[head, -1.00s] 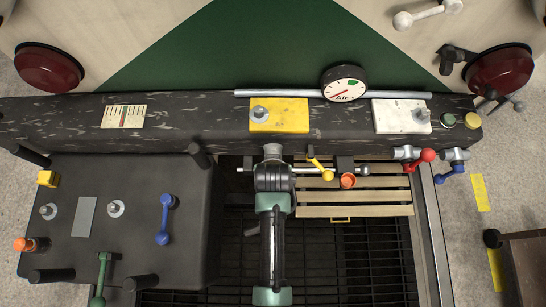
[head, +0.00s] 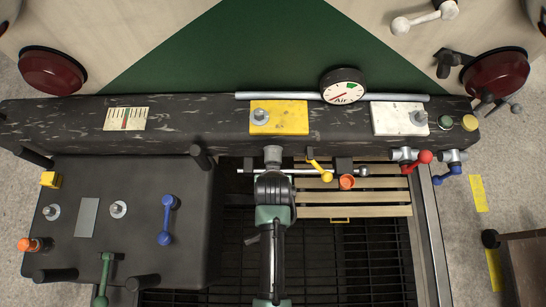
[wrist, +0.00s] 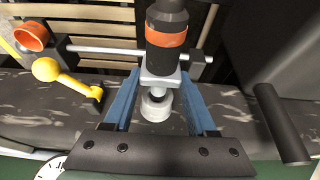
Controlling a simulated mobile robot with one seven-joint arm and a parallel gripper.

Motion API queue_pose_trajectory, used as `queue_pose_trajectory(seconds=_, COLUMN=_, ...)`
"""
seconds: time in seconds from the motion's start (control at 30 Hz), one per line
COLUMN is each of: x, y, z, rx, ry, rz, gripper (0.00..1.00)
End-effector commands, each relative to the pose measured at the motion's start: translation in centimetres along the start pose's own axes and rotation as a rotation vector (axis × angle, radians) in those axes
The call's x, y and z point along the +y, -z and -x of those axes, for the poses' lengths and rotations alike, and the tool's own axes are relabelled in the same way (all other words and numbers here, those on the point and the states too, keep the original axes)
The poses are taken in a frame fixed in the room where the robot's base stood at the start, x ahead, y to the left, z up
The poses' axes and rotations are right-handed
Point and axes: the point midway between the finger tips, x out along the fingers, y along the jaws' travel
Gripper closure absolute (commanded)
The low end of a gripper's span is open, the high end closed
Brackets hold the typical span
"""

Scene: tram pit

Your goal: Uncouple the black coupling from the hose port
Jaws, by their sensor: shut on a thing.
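The black coupling (wrist: 168,28) with an orange band shows in the wrist view. A light grey square block (wrist: 160,80) sits at its end toward the beam. The blue fingers of my gripper (wrist: 160,78) stand on both sides of this block, and my gripper is shut on the coupling there. The hose port looks like the pale grey round stub (wrist: 156,107) on the beam, in line with the coupling; it also shows in the head view (head: 272,153). In the head view my arm hides the coupling.
A yellow lever (head: 319,170) and an orange cup (head: 347,182) are close to the right of the port. A thin metal rod (head: 310,171) runs alongside. Red (head: 424,157) and blue (head: 449,174) handles are farther right. A dark panel (head: 130,230) lies left.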

Motion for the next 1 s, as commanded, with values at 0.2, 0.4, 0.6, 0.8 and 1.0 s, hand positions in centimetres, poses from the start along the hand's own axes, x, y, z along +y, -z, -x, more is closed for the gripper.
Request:
queue_pose_trajectory(seconds=0.2, x=0.0, y=-0.2, z=0.2, rx=0.003, ry=0.000, rz=0.000, gripper=1.00)
queue_pose_trajectory(seconds=0.4, x=0.0, y=-0.2, z=0.2, rx=0.003, ry=0.000, rz=0.000, gripper=1.00)
queue_pose_trajectory(seconds=0.6, x=0.0, y=-0.4, z=0.3, rx=0.002, ry=0.000, rz=0.000, gripper=1.00)
queue_pose_trajectory(seconds=0.8, x=0.0, y=-1.2, z=0.7, rx=0.000, ry=0.000, rz=0.000, gripper=1.00)
queue_pose_trajectory(seconds=1.0, x=0.0, y=-1.9, z=1.0, rx=0.001, ry=0.000, rz=0.000, gripper=1.00)
